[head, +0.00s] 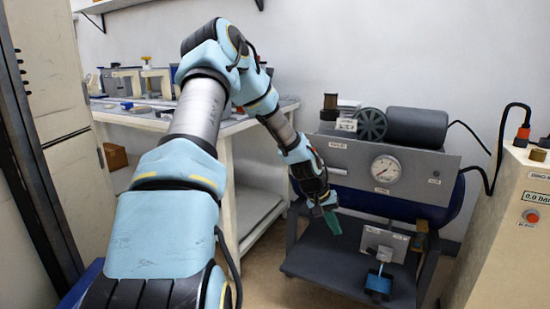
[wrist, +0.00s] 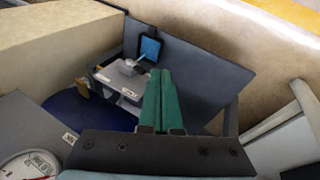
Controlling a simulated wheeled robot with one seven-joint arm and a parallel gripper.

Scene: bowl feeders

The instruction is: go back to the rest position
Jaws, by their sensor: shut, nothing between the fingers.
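My gripper (head: 328,212) hangs at the end of my light-blue arm in the head view, in front of the left part of the compressor unit. Its green fingers are together and empty. In the wrist view the shut green fingers of my gripper (wrist: 160,98) point toward the lower shelf. The gripper looks apart from the grey shelf (head: 325,258) below it, though the exact gap is hard to tell.
The compressor unit has a grey panel with a round gauge (head: 385,168). A small bracket with a blue piece (head: 378,283) stands on its lower shelf. A white workbench (head: 232,125) is behind my arm. A beige cabinet (head: 505,225) stands at the right.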

